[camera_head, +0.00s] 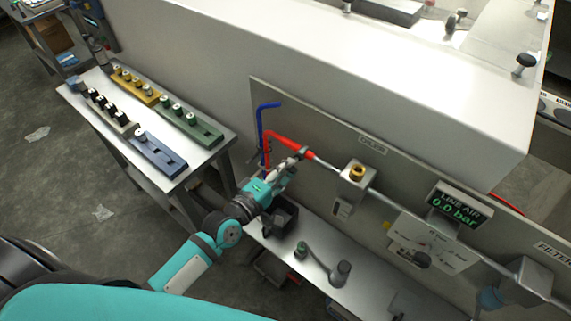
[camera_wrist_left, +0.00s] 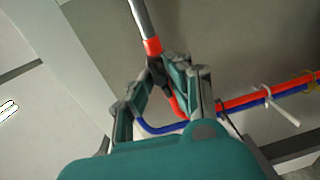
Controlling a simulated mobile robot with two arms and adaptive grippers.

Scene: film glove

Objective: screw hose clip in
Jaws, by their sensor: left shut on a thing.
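A red hose (camera_head: 284,138) runs to the end of a metal pipe (camera_head: 328,166); its red end sleeve (camera_wrist_left: 152,46) sits around the pipe (camera_wrist_left: 141,16) in the wrist view. A dark hose clip (camera_head: 303,152) is at this joint, and it also shows in the wrist view (camera_wrist_left: 157,68). My left gripper (camera_head: 292,163) reaches up to the joint from below. In the wrist view its fingers (camera_wrist_left: 162,82) are shut on the dark clip. The fingers partly hide the clip and hose. My right gripper is not in view.
A blue hose (camera_head: 262,125) hangs beside the red one on the wall panel. A brass fitting (camera_head: 357,172) sits along the pipe. The display (camera_head: 454,209) reads 0.0 bar. A black bin (camera_head: 281,219) stands below my gripper. A side table (camera_head: 205,152) holds colored racks.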

